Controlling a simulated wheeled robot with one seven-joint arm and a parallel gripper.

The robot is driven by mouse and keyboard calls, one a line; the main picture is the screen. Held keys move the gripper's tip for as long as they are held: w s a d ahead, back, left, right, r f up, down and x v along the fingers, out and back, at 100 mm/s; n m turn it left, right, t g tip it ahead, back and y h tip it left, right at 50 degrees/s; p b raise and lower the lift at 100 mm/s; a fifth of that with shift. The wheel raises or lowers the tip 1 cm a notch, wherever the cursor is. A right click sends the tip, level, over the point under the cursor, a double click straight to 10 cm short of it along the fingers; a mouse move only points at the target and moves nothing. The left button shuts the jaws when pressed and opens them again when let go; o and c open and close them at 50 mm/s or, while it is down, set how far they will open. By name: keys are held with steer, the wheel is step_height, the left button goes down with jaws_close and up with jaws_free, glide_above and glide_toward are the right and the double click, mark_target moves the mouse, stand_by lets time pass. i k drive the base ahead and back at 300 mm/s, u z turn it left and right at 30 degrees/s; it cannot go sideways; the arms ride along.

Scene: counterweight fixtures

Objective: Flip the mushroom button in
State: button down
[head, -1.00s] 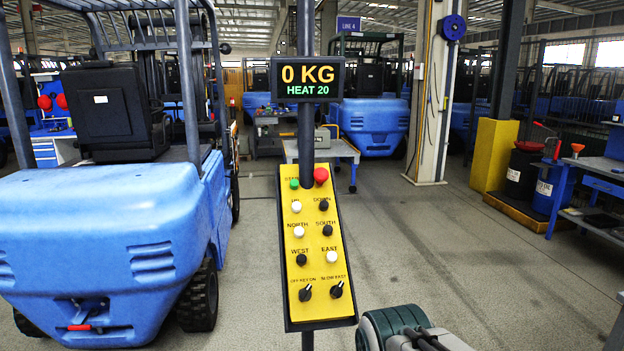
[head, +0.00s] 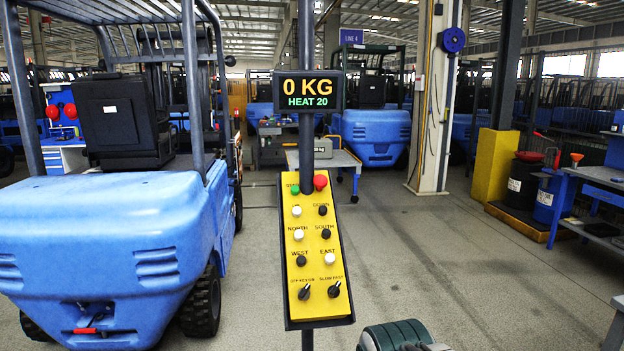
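The red mushroom button (head: 320,182) sits at the top right of a yellow control panel (head: 318,262) on a dark post, in the head view. A green start button (head: 295,189) is to its left. Below are several black and white push buttons and two black rotary knobs (head: 319,291). A display (head: 308,91) above reads "0 KG" and "HEAT 20". Whether the mushroom button is pressed or raised I cannot tell. Part of my arm (head: 400,337) shows at the bottom edge, below and right of the panel. My gripper's fingers are not in view.
A blue forklift (head: 105,250) stands close on the left of the panel. A grey table (head: 340,160) is behind the post. A yellow block (head: 493,170), drums and a blue bench (head: 590,180) are at the right. The floor right of the panel is clear.

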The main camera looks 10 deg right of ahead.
mark_target(321, 181)
steer(key=k, duration=1.15)
steer(key=u, duration=0.6)
steer(key=i, duration=1.45)
steer(key=z, duration=0.75)
steer(key=i, duration=0.25)
steer(key=z, duration=0.35)
